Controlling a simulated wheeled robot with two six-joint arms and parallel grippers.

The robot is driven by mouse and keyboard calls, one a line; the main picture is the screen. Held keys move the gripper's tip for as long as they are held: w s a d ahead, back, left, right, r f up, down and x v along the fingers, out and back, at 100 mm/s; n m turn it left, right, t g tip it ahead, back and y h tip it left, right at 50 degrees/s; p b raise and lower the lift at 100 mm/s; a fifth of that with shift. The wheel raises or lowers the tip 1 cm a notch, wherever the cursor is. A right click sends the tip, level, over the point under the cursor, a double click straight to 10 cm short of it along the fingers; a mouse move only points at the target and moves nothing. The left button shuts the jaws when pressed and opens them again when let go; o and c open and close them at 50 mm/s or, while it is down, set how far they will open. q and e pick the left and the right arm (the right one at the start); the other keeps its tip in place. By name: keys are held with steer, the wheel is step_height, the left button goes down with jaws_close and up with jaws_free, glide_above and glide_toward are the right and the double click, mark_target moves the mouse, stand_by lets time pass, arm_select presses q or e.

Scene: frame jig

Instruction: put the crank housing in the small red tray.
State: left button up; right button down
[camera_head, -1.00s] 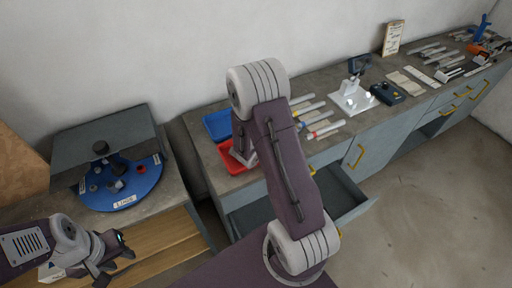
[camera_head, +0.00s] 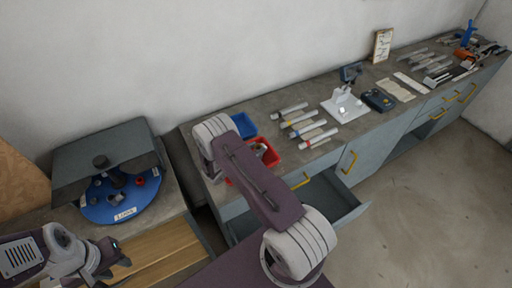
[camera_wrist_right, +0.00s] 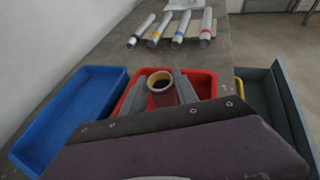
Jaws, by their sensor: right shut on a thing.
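The small red tray (camera_head: 273,158) stands on the grey bench, partly behind my right arm. In the right wrist view the red tray (camera_wrist_right: 207,80) lies beyond the wrist. My right gripper (camera_wrist_right: 163,92) is shut on the crank housing (camera_wrist_right: 160,80), a short round piece with a dark opening. The housing is over or within the red tray; I cannot tell whether it touches the bottom. My left gripper (camera_head: 108,264) looks open and empty at the lower left, far from the tray.
A blue tray (camera_head: 243,125) stands beside the red one. Several tubes (camera_head: 304,126) and a white stand (camera_head: 343,105) lie farther right. A blue turntable (camera_head: 122,203) is at left. An open drawer (camera_head: 330,202) juts out below the bench.

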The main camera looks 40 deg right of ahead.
steer(key=shift+s+a+f+b, duration=0.1)
steer(key=shift+f+b, duration=0.05)
steer(key=shift+b, duration=0.2)
steer(key=c, duration=0.9)
jaws_free()
steer(key=shift+c, duration=0.2)
